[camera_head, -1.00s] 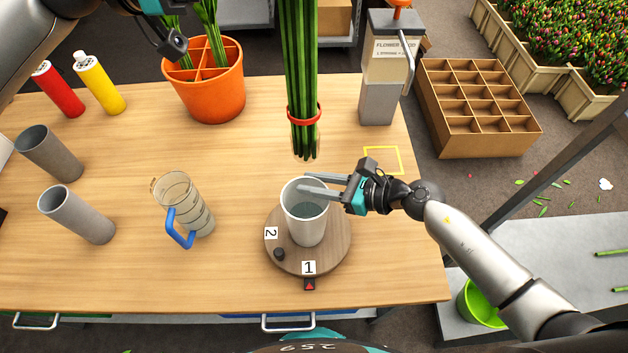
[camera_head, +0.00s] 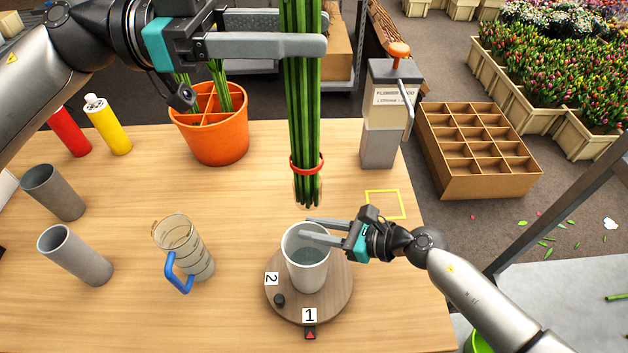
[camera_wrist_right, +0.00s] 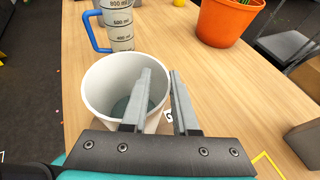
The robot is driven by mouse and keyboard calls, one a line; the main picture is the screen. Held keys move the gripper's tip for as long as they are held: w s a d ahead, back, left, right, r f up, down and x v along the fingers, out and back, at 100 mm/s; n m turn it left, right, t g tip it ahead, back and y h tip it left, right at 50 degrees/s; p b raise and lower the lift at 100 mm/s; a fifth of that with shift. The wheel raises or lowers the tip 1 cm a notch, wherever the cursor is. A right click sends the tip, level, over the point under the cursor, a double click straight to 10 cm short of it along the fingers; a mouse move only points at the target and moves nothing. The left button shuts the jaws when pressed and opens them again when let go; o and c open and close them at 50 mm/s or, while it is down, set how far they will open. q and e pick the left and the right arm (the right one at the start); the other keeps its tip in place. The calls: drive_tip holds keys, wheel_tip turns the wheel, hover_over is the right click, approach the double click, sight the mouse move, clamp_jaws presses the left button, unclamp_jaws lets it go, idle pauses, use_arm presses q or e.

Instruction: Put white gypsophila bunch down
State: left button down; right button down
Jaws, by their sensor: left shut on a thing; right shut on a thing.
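My left gripper (camera_head: 316,32) is shut on a bunch of green stems (camera_head: 302,120) with a red band. The bunch hangs upright, and its stem ends are just above and behind a white vase (camera_head: 306,262). Its blooms are beyond the top edge, so I cannot see whether they are white gypsophila. My right gripper (camera_head: 306,229) is shut on the vase's rim. In the right wrist view, one finger of the gripper (camera_wrist_right: 162,72) is inside the vase (camera_wrist_right: 98,98) and one outside. The vase stands on a round wooden turntable (camera_head: 340,292) and holds some water.
A measuring jug (camera_head: 187,245) and two grey cylinders (camera_head: 75,255) stand left. An orange divided pot (camera_head: 220,145) with stems and a flower-food dispenser (camera_head: 380,135) stand behind. A yellow square (camera_head: 384,204) marks bare table at right. A compartmented box (camera_head: 480,150) is beyond.

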idle(0.6)
use_arm(q)
drive_tip(key=w+a+f+n+t+y, duration=0.1)
drive_tip(key=w+a+n+t+y, duration=0.2)
drive_tip(key=w+a+n+t, duration=0.35)
drive_tip(key=w+a+f+n+t+y, duration=0.1)
drive_tip(key=w+a+n+t+y, duration=0.2)
drive_tip(key=w+t, duration=0.65)
drive_tip(key=w+a+f+n+t+y, duration=0.25)
drive_tip(key=a+f+n+y, duration=0.2)
drive_tip(key=a, duration=0.25)
drive_tip(key=w+a+f+n+t+y, duration=0.1)
drive_tip(key=w+a+f+n+y, duration=0.3)
drive_tip(key=a, duration=0.3)
drive_tip(key=s+a+f+n+g+y, duration=0.1)
drive_tip(key=s+a+f+n+y, duration=0.25)
drive_tip(key=a+f+y, duration=0.45)
drive_tip(key=s+a+f+n+g+y, duration=0.1)
drive_tip(key=s+a+f+n+y, duration=0.1)
drive_tip(key=a+f+n+y, duration=0.5)
wheel_tip(320, 180, down, 10)
drive_tip(key=a+m+h, duration=0.2)
drive_tip(key=m, duration=0.1)
drive_tip(key=shift+s+a+r, duration=0.2)
drive_tip(key=shift+s+a, duration=0.1)
drive_tip(key=shift+a, duration=0.05)
drive_tip(key=shift+g, duration=0.25)
